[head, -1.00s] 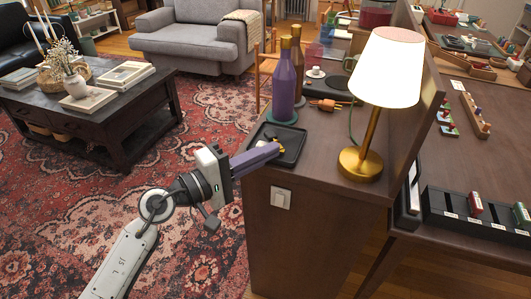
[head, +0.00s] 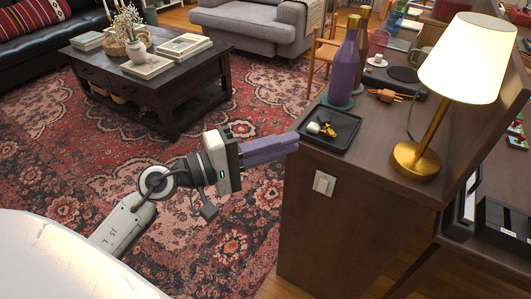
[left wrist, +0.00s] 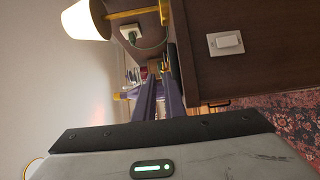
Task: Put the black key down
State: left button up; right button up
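A small cluster with white, yellow and black parts (head: 322,128) lies in the black square tray (head: 345,141) at the near left corner of the brown cabinet top. The black key seems to be part of it, but it is too small to make out its shape. My left gripper (head: 298,142) has its purple fingers pointing right, just left of the tray's edge and apart from the cluster. In the left wrist view the fingers (left wrist: 159,95) have a gap between them and hold nothing that I can see. My right gripper is not in view.
A purple bottle (head: 345,70) stands behind the tray, with a brown bottle beside it. A lit lamp (head: 417,160) with a brass base stands to the right. A light switch (head: 324,183) is on the cabinet side. Open rug lies to the left.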

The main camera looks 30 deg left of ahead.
pick_arm(q)
jog(key=s+a+f+m+t+y, duration=0.1)
jog(key=s+a+f+m+y, duration=0.3)
jog(key=m, duration=0.7)
jog(key=d+f+m+y+b, duration=0.1)
jog(key=f+m+y, duration=0.1)
jog(key=f+m, duration=0.6)
jog(key=s+a+f+m+t+y, duration=0.1)
jog(key=a+f+m+y, duration=0.15)
jog(key=m, duration=1.05)
jog(key=s+d+f+n+g, duration=0.4)
jog(key=s+d+f+n, duration=0.1)
jog(key=f+n, duration=0.4)
jog(key=s+d+f+n+g, duration=0.4)
jog(key=s+f+n, duration=0.3)
jog(key=n, duration=0.3)
jog(key=shift+s+d+f+h, duration=0.35)
jog(key=shift+d+f+h, duration=0.1)
jog(key=shift+d+f, duration=0.4)
jog(key=shift+a, duration=0.1)
